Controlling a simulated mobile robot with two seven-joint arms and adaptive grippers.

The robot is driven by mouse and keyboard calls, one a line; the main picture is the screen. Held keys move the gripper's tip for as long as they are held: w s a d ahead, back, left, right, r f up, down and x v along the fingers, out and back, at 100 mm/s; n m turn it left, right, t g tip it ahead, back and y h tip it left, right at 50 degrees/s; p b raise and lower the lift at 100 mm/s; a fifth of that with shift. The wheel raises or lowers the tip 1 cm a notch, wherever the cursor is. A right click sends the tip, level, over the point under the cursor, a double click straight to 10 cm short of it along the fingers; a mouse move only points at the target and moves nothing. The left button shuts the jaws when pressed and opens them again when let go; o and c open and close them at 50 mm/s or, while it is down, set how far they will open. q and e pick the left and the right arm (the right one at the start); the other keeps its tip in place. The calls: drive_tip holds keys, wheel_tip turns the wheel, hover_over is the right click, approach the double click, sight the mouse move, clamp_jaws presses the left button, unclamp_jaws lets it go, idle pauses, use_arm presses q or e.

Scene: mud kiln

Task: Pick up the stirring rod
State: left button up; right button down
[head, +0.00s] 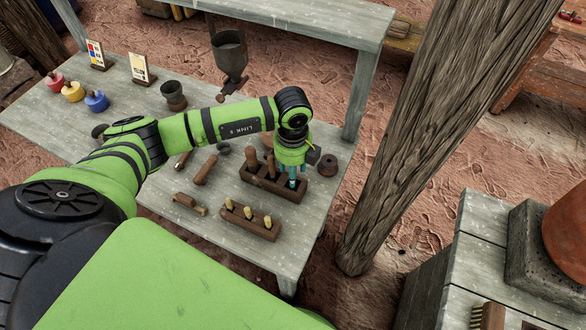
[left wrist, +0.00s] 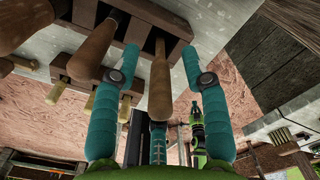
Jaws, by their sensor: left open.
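A dark wooden rack (head: 268,189) near the right end of the table holds several wooden-handled tools upright. One of them, a tapered brown wooden handle (left wrist: 159,85), stands in a slot of the rack (left wrist: 145,14) in the left wrist view; I cannot tell for sure that it is the stirring rod. My left gripper (head: 292,181) points down over the right end of the rack. In the left wrist view its teal fingers (left wrist: 160,58) are spread on both sides of that handle, with visible gaps. Their tips are near the rack. My right gripper is not in view.
A smaller rack (head: 247,222) with several pale-tipped tools stands in front. A round dark pot (head: 327,165) is close on the right. A wooden mallet-like tool (head: 205,170) lies to the left. A thick wooden post (head: 420,140) rises beyond the table's right edge.

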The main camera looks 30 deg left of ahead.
use_arm(q)
clamp_jaws()
idle(0.3)
